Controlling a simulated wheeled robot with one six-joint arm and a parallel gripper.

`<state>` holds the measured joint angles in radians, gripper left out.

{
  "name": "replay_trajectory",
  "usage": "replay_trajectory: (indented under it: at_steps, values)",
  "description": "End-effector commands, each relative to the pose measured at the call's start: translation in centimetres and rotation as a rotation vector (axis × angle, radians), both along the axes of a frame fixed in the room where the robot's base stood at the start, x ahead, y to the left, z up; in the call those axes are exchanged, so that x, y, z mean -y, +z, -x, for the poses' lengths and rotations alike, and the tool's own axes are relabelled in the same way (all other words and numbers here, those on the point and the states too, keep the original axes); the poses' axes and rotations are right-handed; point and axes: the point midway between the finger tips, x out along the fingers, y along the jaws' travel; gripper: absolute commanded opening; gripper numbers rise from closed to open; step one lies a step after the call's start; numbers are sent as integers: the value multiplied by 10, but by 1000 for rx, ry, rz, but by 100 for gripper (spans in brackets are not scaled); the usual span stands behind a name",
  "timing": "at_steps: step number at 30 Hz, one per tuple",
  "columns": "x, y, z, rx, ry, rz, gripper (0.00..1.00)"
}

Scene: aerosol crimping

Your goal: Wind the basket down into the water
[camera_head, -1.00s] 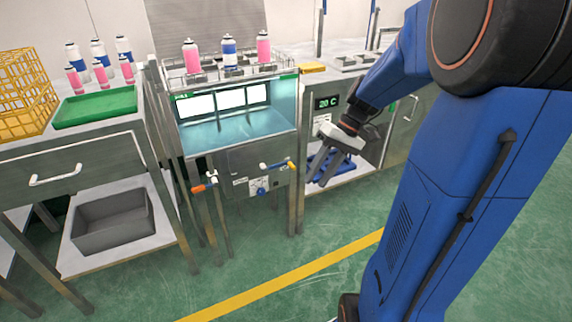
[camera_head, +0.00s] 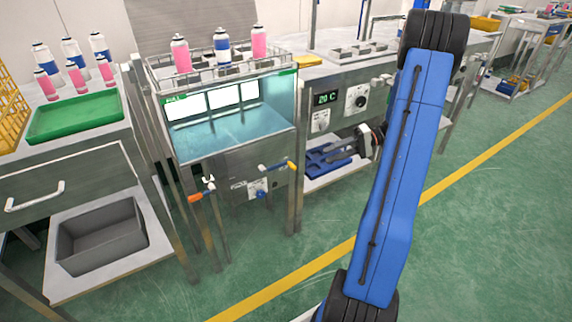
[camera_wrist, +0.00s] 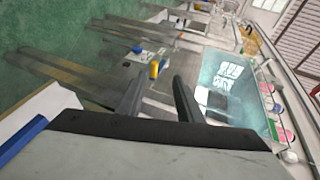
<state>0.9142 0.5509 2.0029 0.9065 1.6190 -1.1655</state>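The wire basket (camera_head: 200,74) sits at the top of the lit water tank (camera_head: 170,141), above the water (camera_head: 225,130). Two pink cans and one blue-and-white can (camera_head: 222,46) stand upright in it. A crank with an orange grip (camera_head: 196,198) is on the tank's front left. A lever with a yellow-orange tip (camera_head: 291,166) is at its front right. My gripper (camera_head: 311,162) is right of the tank, pointing left, apart from both handles. In the wrist view, its two fingers (camera_wrist: 160,90) are spread and empty, with the yellow tip (camera_wrist: 153,69) showing beyond them.
A bench with a green tray (camera_head: 80,117) and several cans stands left. A grey bin (camera_head: 100,235) is on its lower shelf. A cabinet with a 20 C display (camera_head: 327,98) adjoins the tank's right. Behind my gripper is a blue rack (camera_head: 325,160). The floor in front is clear.

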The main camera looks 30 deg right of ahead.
Motion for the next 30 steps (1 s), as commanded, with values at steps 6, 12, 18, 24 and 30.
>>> replay_trajectory:
  at_steps: [6,12,18,24,30]
  values:
    - [26,-15,-1,46,-46,-48,33]
    - [17,-19,-5,52,-49,-52,33]
    - [-12,-26,-16,50,-47,-52,33]
    - [-44,-35,-28,50,-46,-51,33]
    - [-77,-43,-41,50,-46,-51,33]
